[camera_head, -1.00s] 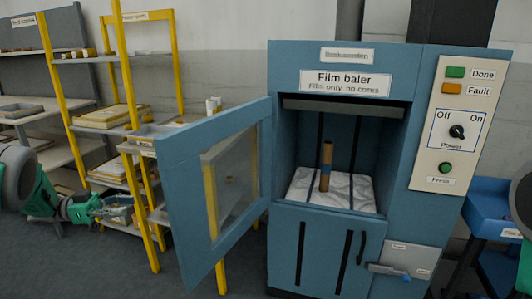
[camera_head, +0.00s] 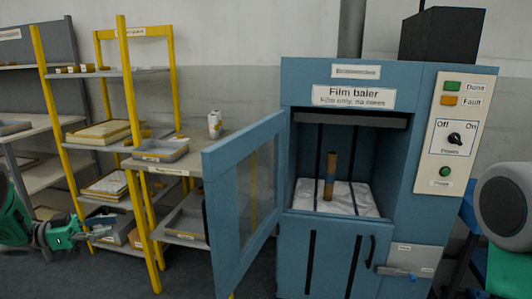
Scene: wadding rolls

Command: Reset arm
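My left gripper (camera_head: 92,233) is at the lower left, in front of the yellow shelf's lower levels. It is small and dark here, and whether its fingers are apart cannot be made out. Only a grey and green part of my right arm shows at the right edge; its gripper is out of view. The blue film baler (camera_head: 298,258) stands at the centre right with its windowed upper door (camera_head: 241,190) swung open to the left.
The baler's control panel (camera_head: 456,135) has a power knob and several buttons. Grey floor shows at the lower left.

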